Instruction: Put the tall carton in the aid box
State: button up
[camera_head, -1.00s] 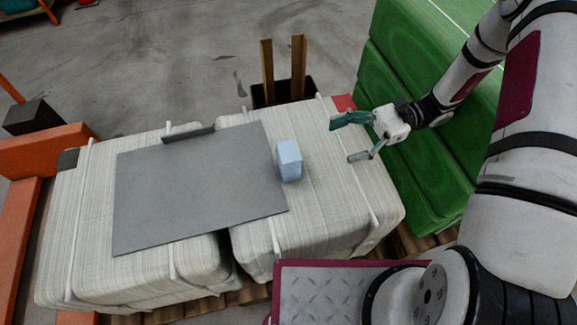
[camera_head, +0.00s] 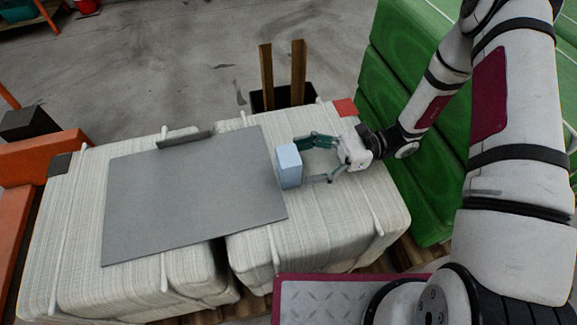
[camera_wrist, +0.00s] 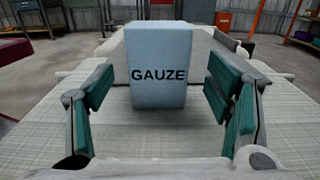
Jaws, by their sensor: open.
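The tall carton is a pale blue box (camera_head: 289,165) standing upright on the right striped bale, beside the right edge of a grey sheet. In the wrist view the carton (camera_wrist: 159,68) faces me with the word GAUZE, between and just beyond my open fingers. My gripper (camera_head: 316,160) is open, with its teal-padded fingers reaching toward the carton from the right; in the wrist view the gripper (camera_wrist: 160,105) has a finger on each side, with gaps visible to the carton. No aid box can be made out in these views.
The grey sheet (camera_head: 190,195) lies across both striped bales (camera_head: 345,225). A small dark bar (camera_head: 185,139) is at its back edge. A black bin (camera_head: 283,97) with wooden posts stands behind. Green stacked blocks (camera_head: 395,100) stand at right, an orange frame (camera_head: 45,160) at left.

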aim_at(288, 165)
jog(key=shift+b+x, duration=0.8)
jog(key=shift+x, duration=1.55)
jog(key=shift+s+r, duration=0.1)
jog(key=shift+r, duration=0.05)
jog(key=c, duration=1.4)
jog(key=shift+o, duration=0.2)
